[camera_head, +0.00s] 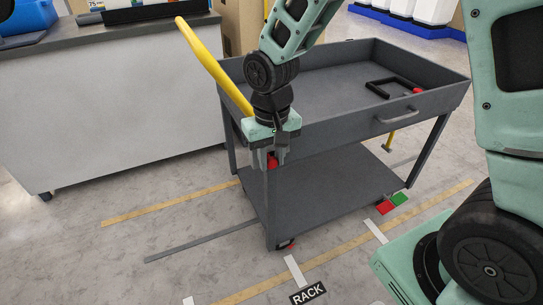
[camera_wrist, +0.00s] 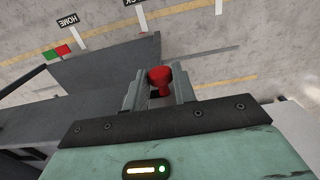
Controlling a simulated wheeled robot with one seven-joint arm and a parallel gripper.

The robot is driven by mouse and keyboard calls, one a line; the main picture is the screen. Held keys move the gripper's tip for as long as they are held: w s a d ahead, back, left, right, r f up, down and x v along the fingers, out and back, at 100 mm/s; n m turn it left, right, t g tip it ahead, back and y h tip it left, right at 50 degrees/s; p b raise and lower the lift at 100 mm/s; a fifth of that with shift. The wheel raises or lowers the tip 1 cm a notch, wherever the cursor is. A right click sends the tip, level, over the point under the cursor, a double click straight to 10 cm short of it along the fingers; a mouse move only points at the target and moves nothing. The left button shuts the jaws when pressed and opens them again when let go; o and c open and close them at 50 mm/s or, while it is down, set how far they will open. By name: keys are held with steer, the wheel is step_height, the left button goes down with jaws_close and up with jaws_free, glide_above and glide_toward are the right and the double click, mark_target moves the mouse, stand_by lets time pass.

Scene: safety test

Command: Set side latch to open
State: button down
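A red knob-shaped latch (camera_head: 272,161) sits at the near left corner of the grey cart (camera_head: 320,128), just under the tray edge. It also shows in the wrist view as a red knob (camera_wrist: 160,76) with a narrower stem. My gripper (camera_head: 270,162) points down at that corner, with its two grey fingers on either side of the knob. In the wrist view the fingers (camera_wrist: 160,88) stand apart with the knob between them. Whether they touch it is not clear. The latch's mount is mostly hidden by my gripper.
A yellow push handle (camera_head: 212,65) rises at the cart's left, close to my arm. A black frame (camera_head: 392,86) with a red part lies in the tray. A white counter (camera_head: 110,105) stands to the left. Open floor with taped lines and a RACK label (camera_head: 308,293) lies in front.

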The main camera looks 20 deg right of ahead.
steer(key=shift+a, duration=2.5)
steer(key=c, duration=1.2)
jaws_free()
steer(key=shift+o, duration=0.2)
steer(key=shift+p, duration=0.3)
step_height(320, 180, up, 18)
steer(key=p, duration=0.4)
steer(key=shift+f, duration=0.25)
